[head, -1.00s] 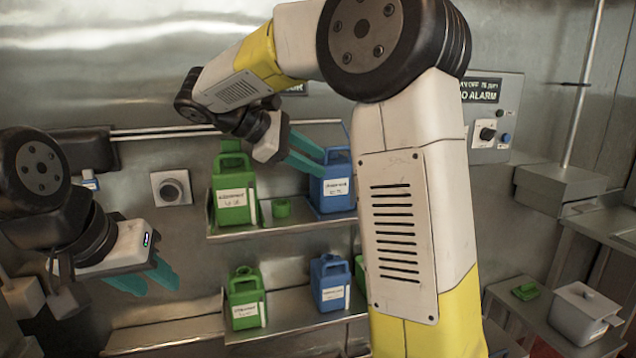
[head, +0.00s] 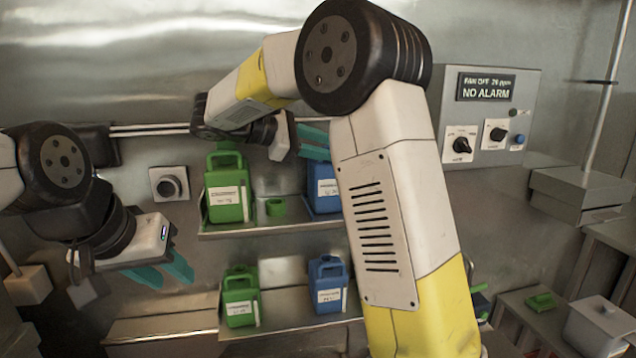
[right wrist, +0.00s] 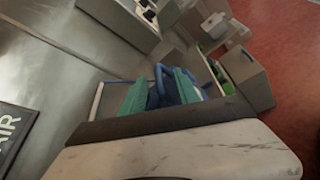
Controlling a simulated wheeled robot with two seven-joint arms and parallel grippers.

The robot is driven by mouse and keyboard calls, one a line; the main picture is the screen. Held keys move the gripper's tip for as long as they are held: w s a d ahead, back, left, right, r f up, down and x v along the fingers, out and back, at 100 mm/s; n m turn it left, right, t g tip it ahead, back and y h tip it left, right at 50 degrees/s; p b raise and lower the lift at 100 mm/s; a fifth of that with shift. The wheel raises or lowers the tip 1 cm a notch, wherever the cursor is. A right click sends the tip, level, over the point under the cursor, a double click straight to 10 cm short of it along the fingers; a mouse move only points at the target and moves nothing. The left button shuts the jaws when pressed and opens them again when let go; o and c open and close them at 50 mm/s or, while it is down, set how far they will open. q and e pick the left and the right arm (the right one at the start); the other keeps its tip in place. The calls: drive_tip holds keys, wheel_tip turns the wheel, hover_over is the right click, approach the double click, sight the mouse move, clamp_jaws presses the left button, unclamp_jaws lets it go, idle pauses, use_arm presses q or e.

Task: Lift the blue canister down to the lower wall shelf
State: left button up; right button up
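A blue canister (head: 325,187) with a white label stands on the upper wall shelf, partly hidden by my right arm. My right gripper (head: 314,142) is at the canister's top, its teal fingers apart. In the right wrist view the blue canister (right wrist: 160,84) shows between and beyond the fingers of my right gripper (right wrist: 160,92); contact cannot be told. The lower wall shelf (head: 282,318) holds a green canister (head: 240,296) and a second blue canister (head: 329,285). My left gripper (head: 162,274) is open and empty, left of the shelves.
The alarm panel (head: 491,110) is right of my right arm. A lidded white box (head: 598,325) stands at the lower right. My right arm covers the shelves' right ends.

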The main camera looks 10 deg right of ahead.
drive_tip(key=shift+x, duration=0.9)
drive_tip(key=shift+c, duration=0.5)
clamp_jaws()
drive_tip(key=shift+a, duration=0.1)
